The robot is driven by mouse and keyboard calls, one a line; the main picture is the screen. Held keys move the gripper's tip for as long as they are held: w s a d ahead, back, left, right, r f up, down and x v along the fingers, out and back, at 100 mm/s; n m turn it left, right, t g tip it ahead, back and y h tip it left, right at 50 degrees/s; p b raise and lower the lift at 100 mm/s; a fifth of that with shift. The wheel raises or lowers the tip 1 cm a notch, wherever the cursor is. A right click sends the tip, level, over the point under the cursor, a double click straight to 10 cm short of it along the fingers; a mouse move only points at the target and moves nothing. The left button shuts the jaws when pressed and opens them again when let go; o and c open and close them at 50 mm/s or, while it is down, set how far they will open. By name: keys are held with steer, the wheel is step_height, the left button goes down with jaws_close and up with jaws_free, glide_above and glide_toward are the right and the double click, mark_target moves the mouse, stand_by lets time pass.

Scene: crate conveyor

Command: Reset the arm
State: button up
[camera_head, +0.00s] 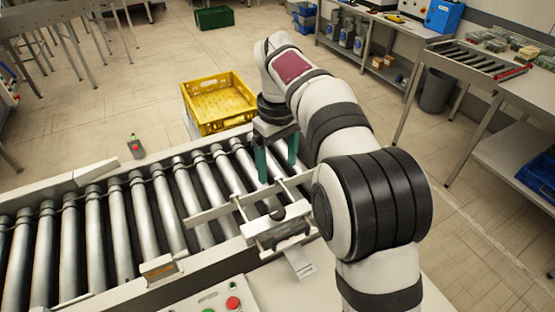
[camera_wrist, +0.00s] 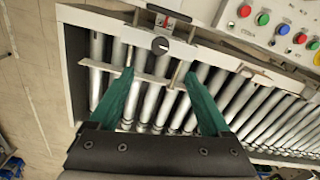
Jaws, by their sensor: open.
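My gripper (camera_head: 277,163) hangs from the arm over the right part of the roller conveyor (camera_head: 120,228), with its green fingers pointing down. In the wrist view the two green fingers of my gripper (camera_wrist: 162,83) are spread wide apart. Only rollers and a metal bar show between them, so it holds nothing. The arm reaches in from the lower right in the head view and hides part of the conveyor's right end.
A yellow crate (camera_head: 190,122) stands behind the conveyor. A metal stop bar (camera_head: 205,213) crosses the rollers beside the gripper. A control panel (camera_head: 222,303) with buttons is at the front. The left rollers are empty. A workbench (camera_head: 515,97) stands at right.

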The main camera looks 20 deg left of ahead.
steer(key=shift+r, duration=0.5)
steer(key=s+d+r+m, duration=0.3)
steer(key=s+d+m, duration=0.3)
steer(key=d, duration=0.5)
steer(key=s+d+f+m, duration=0.2)
steer(key=s+d+m, duration=0.1)
steer(key=s, duration=0.4)
steer(key=s+d+f+m+y, duration=0.1)
steer(key=s+d+f+m, duration=0.2)
steer(key=s, duration=0.5)
steer(key=s+d+f+m, duration=0.2)
steer(key=s+d+m, duration=0.1)
steer(key=s, duration=0.4)
steer(key=shift+s+d+f+m+y, duration=0.2)
steer(key=shift+d+m+y, duration=0.2)
steer(key=shift+m, duration=0.5)
